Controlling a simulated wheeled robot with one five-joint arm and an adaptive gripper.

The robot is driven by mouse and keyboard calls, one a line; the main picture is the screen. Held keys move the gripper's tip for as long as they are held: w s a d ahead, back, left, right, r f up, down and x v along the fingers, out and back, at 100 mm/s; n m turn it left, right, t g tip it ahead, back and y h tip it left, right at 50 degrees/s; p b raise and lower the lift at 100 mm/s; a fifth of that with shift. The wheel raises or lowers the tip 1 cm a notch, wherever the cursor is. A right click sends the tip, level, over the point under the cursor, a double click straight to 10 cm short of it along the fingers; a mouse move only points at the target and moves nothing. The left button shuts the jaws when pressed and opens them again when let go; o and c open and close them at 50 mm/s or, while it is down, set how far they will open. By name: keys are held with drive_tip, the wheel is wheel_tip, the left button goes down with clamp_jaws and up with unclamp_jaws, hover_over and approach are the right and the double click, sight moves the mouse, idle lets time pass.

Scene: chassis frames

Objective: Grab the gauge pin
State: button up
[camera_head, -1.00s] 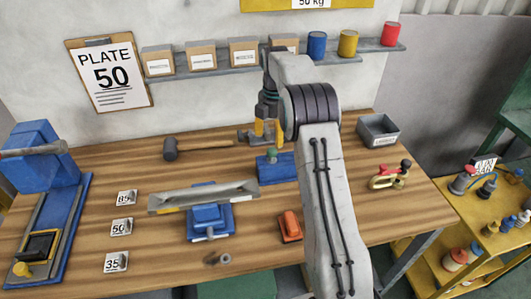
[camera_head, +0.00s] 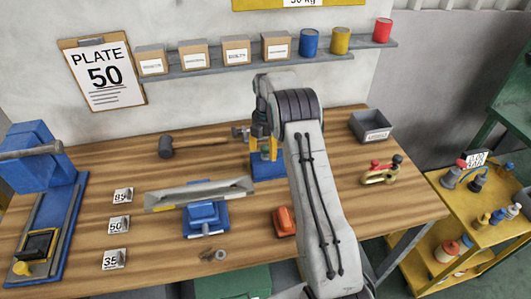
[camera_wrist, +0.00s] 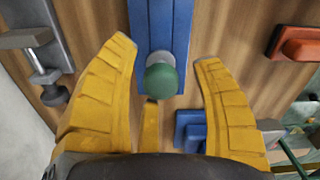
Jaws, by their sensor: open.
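In the wrist view, a round green knob (camera_wrist: 161,80), which looks like the top of the gauge pin, stands over a long blue block (camera_wrist: 162,22). A pale metal part shows just behind it. My gripper (camera_wrist: 164,52) is open, with yellow fingers on both sides of the knob and clear gaps to each; a shorter yellow part is below it. In the head view, my gripper (camera_head: 265,146) is over the blue block (camera_head: 269,168), and the arm and fingers hide the knob.
A metal clamp (camera_wrist: 38,58) is left of my fingers.

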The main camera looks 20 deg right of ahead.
drive_tip(key=shift+f, duration=0.2)
drive_tip(key=shift+o, duration=0.2)
clamp_jaws()
idle(0.4)
